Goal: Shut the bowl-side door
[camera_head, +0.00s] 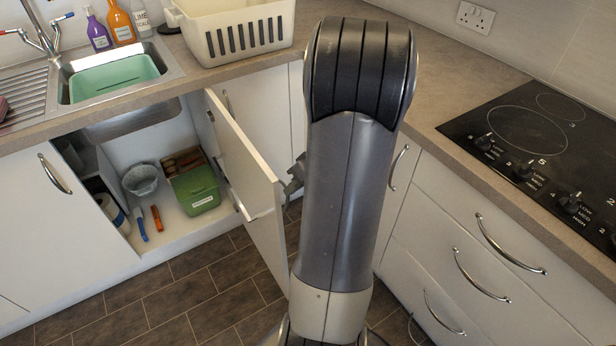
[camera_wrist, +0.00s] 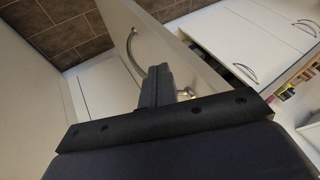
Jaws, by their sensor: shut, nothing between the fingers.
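The bowl-side door (camera_head: 250,185), a white panel under the sink bowl (camera_head: 112,75), stands wide open in the head view, swung out over the floor. My gripper (camera_head: 297,172) shows as a small dark piece at the door's outer face, mostly hidden behind my arm. In the wrist view my gripper (camera_wrist: 155,82) is shut and empty, beside the curved metal handle on the door (camera_wrist: 180,40). I cannot tell whether it touches the door or handle.
The open cabinet holds a grey bucket (camera_head: 140,179), a green box (camera_head: 195,190) and small tools. The drainer-side door (camera_head: 60,225) is shut. Drawers (camera_head: 470,255) under the hob (camera_head: 545,140) stand close on my arm's right. Tiled floor (camera_head: 190,295) is clear before the cabinet.

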